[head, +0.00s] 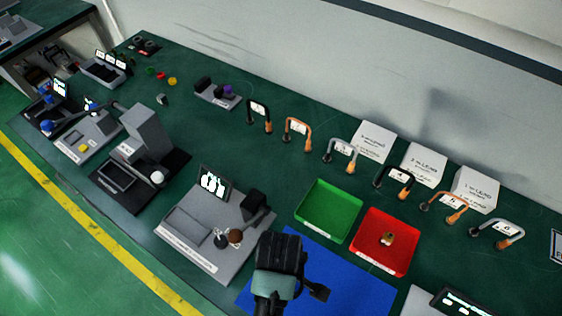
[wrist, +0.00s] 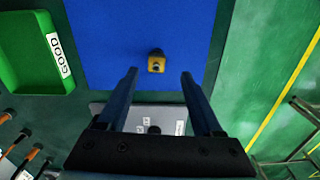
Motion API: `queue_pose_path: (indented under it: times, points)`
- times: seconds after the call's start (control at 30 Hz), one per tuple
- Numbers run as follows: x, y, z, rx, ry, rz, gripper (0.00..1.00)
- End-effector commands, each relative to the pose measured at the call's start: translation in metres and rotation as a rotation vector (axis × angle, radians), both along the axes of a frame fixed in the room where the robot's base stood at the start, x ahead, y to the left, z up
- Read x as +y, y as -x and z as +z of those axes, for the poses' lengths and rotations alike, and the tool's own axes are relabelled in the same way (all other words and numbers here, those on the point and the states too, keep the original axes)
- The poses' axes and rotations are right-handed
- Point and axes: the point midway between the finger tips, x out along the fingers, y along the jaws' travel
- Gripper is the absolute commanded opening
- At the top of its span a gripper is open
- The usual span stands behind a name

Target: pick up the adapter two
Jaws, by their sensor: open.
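A small yellow-brass fitting with a dark top (wrist: 156,62), which looks like an adapter, stands on the blue mat (wrist: 112,25) in the wrist view. My gripper (wrist: 160,74) is open. Its two fingers are spread to the left and right of the fitting's line, and nothing is between them. I cannot tell the height gap or whether this is adapter two. In the head view my dark arm end is over the blue mat (head: 362,288) and this fitting is not visible, probably hidden by the arm. Another brass fitting (head: 388,239) sits in the red tray (head: 372,222).
A green tray (head: 328,212), labelled GOOD in the wrist view (wrist: 57,56), stands beside the mat. A grey station with a screen (head: 213,183) is left of my arm. Several handled tools (head: 297,130) and white boxes (head: 423,165) line the back. The mat around the fitting is clear.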

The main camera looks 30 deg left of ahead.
Motion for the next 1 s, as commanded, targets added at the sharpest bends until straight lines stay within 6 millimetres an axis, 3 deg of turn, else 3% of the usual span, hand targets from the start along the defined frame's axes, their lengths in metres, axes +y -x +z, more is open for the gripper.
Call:
queue_pose_path:
  times: [0.17, 0.5, 0.77, 1.0]
  points:
    - [0.0, -0.001, -0.011, 0.002, 0.001, -0.001, 0.68]
    - [0.0, -0.004, -0.051, 0.001, 0.001, -0.001, 0.68]
    - [0.0, -0.005, -0.054, -0.001, 0.0, -0.001, 0.68]
    - [0.0, -0.005, -0.054, -0.001, 0.0, -0.001, 0.28]
